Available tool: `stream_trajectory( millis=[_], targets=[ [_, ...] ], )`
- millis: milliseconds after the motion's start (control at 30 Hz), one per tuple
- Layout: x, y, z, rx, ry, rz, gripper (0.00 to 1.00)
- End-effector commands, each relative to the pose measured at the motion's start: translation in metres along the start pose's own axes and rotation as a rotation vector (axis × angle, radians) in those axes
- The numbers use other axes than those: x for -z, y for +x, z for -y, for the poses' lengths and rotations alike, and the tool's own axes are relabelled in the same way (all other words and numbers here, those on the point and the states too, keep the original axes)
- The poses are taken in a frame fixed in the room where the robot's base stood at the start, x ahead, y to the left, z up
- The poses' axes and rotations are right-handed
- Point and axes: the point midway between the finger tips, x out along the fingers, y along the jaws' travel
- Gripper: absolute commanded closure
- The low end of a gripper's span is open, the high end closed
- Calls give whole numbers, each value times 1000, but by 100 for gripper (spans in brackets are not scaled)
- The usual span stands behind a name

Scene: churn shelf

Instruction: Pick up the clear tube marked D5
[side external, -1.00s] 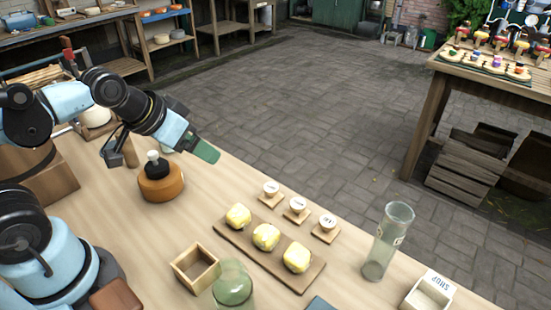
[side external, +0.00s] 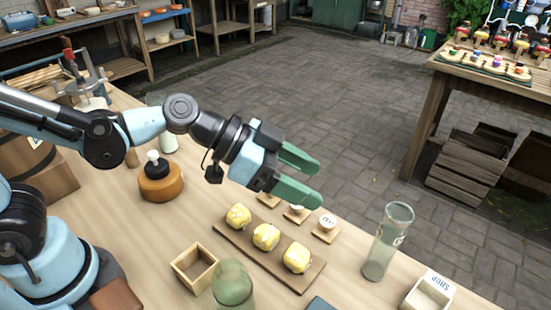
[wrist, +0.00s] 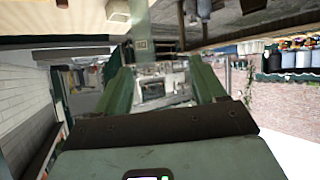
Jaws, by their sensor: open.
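A tall clear tube (side external: 387,243) stands upright on the light wooden table, right of the butter board in the side external view. My gripper (side external: 318,180) has green fingers, spread open and empty. It is in the air above the small white cups, left of the tube and apart from it. In the wrist view my gripper (wrist: 160,85) shows its two green fingers wide apart with nothing between them.
A wooden board with yellow butter pats (side external: 266,237) lies below the gripper, beside small white cups (side external: 327,221). A greenish glass jar (side external: 233,287), an open wooden box (side external: 195,267) and a white SHOP box (side external: 430,294) stand along the near side. A round wooden pot (side external: 161,181) stands left.

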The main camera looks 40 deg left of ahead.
Motion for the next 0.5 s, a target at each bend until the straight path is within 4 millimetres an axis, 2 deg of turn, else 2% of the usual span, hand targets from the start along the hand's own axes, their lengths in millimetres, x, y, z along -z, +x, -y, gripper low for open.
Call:
stream_trajectory(
  millis=[67,200,367,500],
  targets=[
    [10,13,-14,-56,56,-58,30],
    [19,23,-27,-102,109,-118,30],
    [22,32,-31,-112,122,-132,30],
    [24,47,-33,-112,123,-130,30]
  ],
)
